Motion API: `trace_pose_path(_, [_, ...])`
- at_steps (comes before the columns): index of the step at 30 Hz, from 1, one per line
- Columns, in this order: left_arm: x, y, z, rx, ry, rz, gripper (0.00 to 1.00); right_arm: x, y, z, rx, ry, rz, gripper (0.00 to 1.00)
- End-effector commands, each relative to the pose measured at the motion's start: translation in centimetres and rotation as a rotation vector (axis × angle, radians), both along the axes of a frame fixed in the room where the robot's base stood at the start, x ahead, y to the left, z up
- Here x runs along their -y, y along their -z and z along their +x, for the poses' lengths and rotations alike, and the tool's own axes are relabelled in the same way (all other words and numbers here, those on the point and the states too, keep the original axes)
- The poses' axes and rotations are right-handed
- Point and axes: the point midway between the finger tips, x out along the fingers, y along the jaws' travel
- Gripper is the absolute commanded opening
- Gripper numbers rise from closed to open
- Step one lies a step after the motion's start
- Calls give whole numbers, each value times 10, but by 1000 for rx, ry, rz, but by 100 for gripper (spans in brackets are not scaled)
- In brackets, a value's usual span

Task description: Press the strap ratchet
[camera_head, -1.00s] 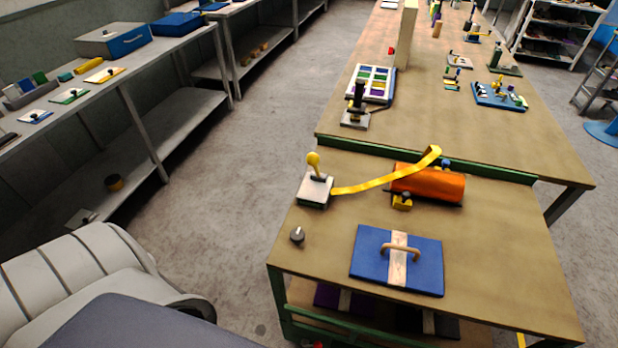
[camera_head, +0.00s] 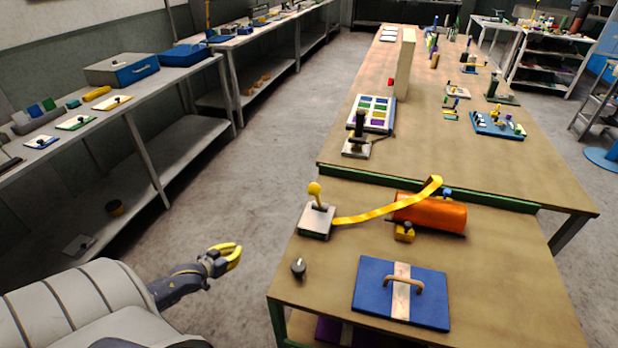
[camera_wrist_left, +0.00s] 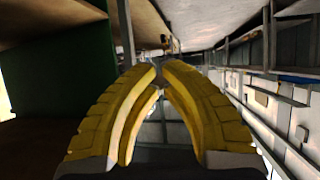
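An orange cylinder (camera_head: 430,214) lies on the workbench (camera_head: 480,285), with a yellow strap (camera_head: 385,212) over its top. The strap runs left to a lever with a yellow ball knob (camera_head: 315,189), which stands upright on a pale block (camera_head: 316,221). A small yellow block with a dark knob (camera_head: 404,233) sits in front of the cylinder. I cannot tell which part is named the ratchet. My left gripper (camera_head: 236,256) is left of the bench, apart from everything. Its curved yellow fingers, also in the left wrist view (camera_wrist_left: 160,72), come close at the tips, with nothing visible held. My right gripper is not in view.
A dark knob (camera_head: 299,268) stands at the bench's left edge. A blue panel with a handle (camera_head: 430,305) lies at the front. A green rail (camera_head: 430,187) edges the bench behind. The floor (camera_head: 235,190) left of the bench is clear.

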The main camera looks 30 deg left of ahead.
Motion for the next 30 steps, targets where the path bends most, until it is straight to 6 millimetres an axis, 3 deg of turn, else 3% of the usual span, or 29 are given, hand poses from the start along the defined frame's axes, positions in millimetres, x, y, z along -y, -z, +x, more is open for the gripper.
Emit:
trace_pose_path(1, [6, -36, 19, 65, 11, -56, 0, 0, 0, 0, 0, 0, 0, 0])
trace_pose_path(6, [44, -148, 63, 247, 56, -317, 0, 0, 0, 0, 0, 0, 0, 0])
trace_pose_path(12, [105, -261, 82, 369, 146, -680, 0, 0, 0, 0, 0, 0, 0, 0])
trace_pose_path(15, [135, -304, 81, 390, 187, -869, 0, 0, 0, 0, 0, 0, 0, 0])
trace_pose_path(18, [159, -335, 76, 390, 216, -1049, 0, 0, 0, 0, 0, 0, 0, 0])
trace_pose_path(21, [175, -354, 70, 374, 228, -1206, 0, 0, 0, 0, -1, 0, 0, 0])
trace_pose_path(30, [183, -365, 66, 311, 194, -1469, 0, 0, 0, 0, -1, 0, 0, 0])
